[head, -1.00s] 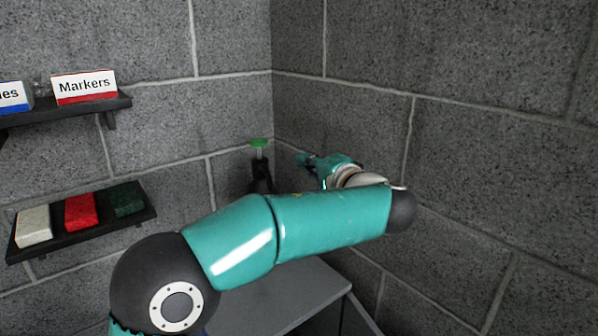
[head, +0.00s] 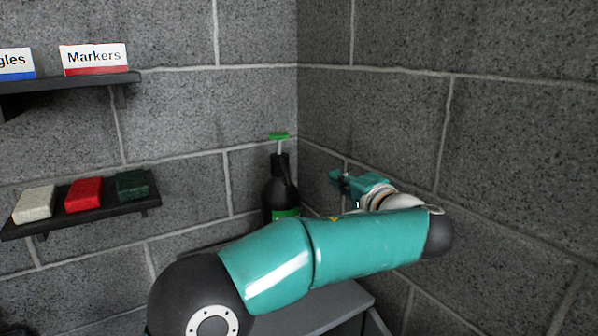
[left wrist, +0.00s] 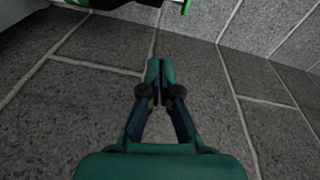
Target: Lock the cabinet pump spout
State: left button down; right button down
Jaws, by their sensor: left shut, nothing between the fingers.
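A black pump bottle (head: 279,190) with a green label stands upright in the corner, on or behind the grey cabinet (head: 335,303). Its green spout (head: 279,136) sits on a raised white stem and points sideways. My left arm crosses in front and hides the bottle's base. My left gripper (head: 335,177) is just right of the bottle, below spout height, apart from it and empty. In the left wrist view my left gripper (left wrist: 154,64) is shut with its fingertips together. A dark, green-edged part of the bottle (left wrist: 110,4) shows at the top edge. My right gripper is not seen.
Stone block walls meet behind the bottle and close in on the right. A lower shelf (head: 90,213) at left holds white, red and green blocks. An upper shelf (head: 75,83) holds a Markers box (head: 94,58) and another labelled box. Space above the bottle is clear.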

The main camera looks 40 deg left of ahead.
pick_arm(q)
jog(key=w+a+f+p, duration=0.1)
jog(key=a+p, duration=0.2)
jog(key=a, duration=0.8)
jog(key=shift+a+f+p, duration=0.15)
jog(key=shift+a+p, duration=0.1)
jog(key=shift+p, duration=0.15)
